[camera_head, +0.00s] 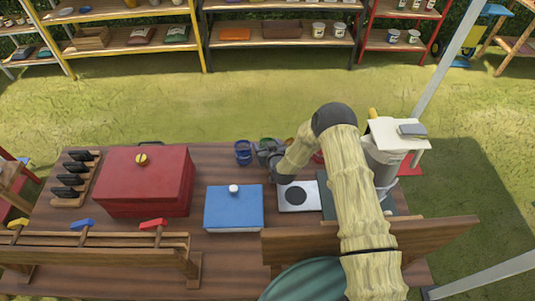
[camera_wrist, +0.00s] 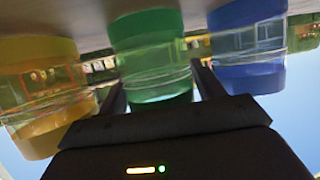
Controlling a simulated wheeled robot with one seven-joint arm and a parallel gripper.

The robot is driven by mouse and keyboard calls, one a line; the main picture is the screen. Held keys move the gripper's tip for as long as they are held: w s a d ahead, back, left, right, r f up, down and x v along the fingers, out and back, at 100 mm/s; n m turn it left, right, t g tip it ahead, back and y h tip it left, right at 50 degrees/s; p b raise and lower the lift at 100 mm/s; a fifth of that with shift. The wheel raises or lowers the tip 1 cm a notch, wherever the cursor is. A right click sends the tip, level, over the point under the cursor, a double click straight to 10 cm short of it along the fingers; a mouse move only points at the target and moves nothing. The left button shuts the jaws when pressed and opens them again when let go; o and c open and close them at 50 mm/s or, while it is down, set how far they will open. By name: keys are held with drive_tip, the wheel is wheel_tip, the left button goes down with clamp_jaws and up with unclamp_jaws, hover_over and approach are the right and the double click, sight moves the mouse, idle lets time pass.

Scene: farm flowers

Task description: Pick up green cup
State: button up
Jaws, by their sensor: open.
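The green cup (camera_wrist: 150,55) is see-through with solid green bands and stands between a yellow cup (camera_wrist: 42,90) and a blue cup (camera_wrist: 247,45) in the wrist view, which appears upside down. My gripper (camera_wrist: 160,85) is open, with one finger on each side of the green cup. I cannot tell whether the fingers touch it. In the head view my gripper (camera_head: 264,151) is at the far edge of the table, beside the blue cup (camera_head: 243,153). It hides most of the green cup (camera_head: 267,140).
A red toolbox (camera_head: 147,185), a blue box (camera_head: 233,208) and a flat white plate with a dark disc (camera_head: 298,196) lie on the wooden table (camera_head: 90,215). A white machine (camera_head: 388,150) stands at right. Stocked shelves (camera_head: 282,45) are beyond the grass.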

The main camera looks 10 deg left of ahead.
idle(0.4)
drive_tip(key=c, duration=0.8)
drive_tip(key=shift+o, duration=0.2)
drive_tip(key=shift+r, duration=0.1)
wheel_tip(320, 180, up, 10)
drive_tip(key=b, duration=0.2)
